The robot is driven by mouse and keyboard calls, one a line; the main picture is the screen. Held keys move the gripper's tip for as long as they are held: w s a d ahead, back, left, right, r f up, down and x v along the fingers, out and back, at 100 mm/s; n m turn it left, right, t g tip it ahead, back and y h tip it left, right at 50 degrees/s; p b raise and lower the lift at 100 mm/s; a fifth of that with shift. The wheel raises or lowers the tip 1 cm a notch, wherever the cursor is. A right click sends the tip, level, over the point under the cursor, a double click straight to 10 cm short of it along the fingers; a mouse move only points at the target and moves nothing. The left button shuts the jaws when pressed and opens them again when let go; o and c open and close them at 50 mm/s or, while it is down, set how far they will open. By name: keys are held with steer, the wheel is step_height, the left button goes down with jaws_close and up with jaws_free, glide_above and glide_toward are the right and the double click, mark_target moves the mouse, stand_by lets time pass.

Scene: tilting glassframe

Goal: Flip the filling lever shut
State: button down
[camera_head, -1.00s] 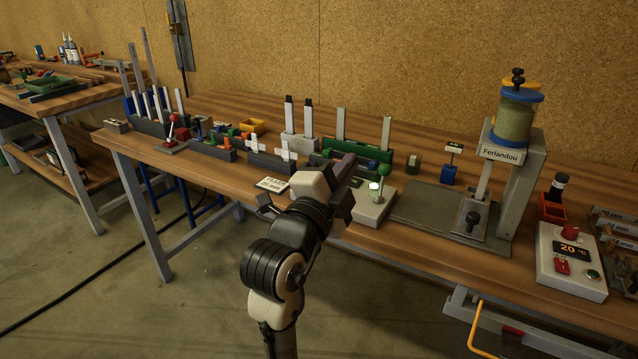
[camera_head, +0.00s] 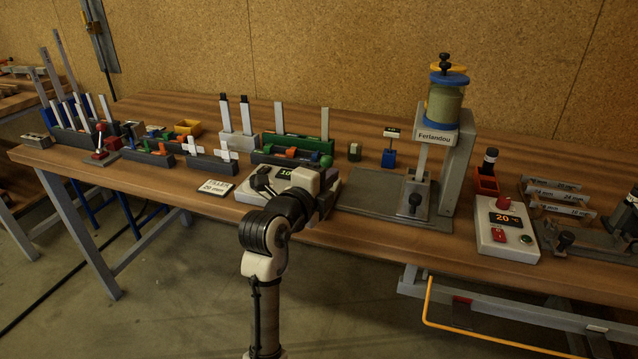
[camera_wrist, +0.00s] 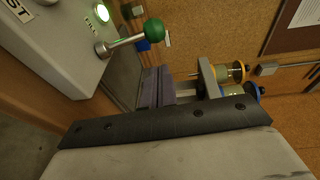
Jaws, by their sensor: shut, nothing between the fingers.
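A lever with a green ball knob (camera_head: 326,161) stands on a grey box (camera_head: 246,195) at the front edge of the bench. In the wrist view the green knob (camera_wrist: 154,28) tops a metal stem that leans away from its pivot on the box (camera_wrist: 62,45). A lit green button (camera_wrist: 102,13) is beside it. My gripper (camera_head: 329,186) is shut and empty, close to the box's right side and the knob. The wrist view shows its fingers (camera_wrist: 158,87) together, apart from the knob. My wrist hides part of the box in the head view.
A filling station (camera_head: 455,165) labelled Ferlandou stands on a grey plate to the right. A control box (camera_head: 505,228) reading 20 is further right. Racks of coloured parts (camera_head: 290,148) are behind. A small sign (camera_head: 216,188) lies to the left.

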mark_target(332, 164)
steer(key=shift+w+a+f, duration=0.1)
steer(key=shift+w+a, duration=0.15)
steer(key=shift+w, duration=0.4)
steer(key=shift+w+a, duration=0.2)
steer(key=shift+w, duration=0.45)
steer(key=shift+w+g, duration=0.3)
steer(key=shift+w, duration=0.3)
steer(key=shift+w+r+g+y+p, duration=0.2)
steer(key=shift+r+g+y+p, duration=0.1)
steer(key=shift+r+y+p, duration=0.1)
steer(key=shift+f, duration=0.15)
steer(key=shift+d, duration=0.2)
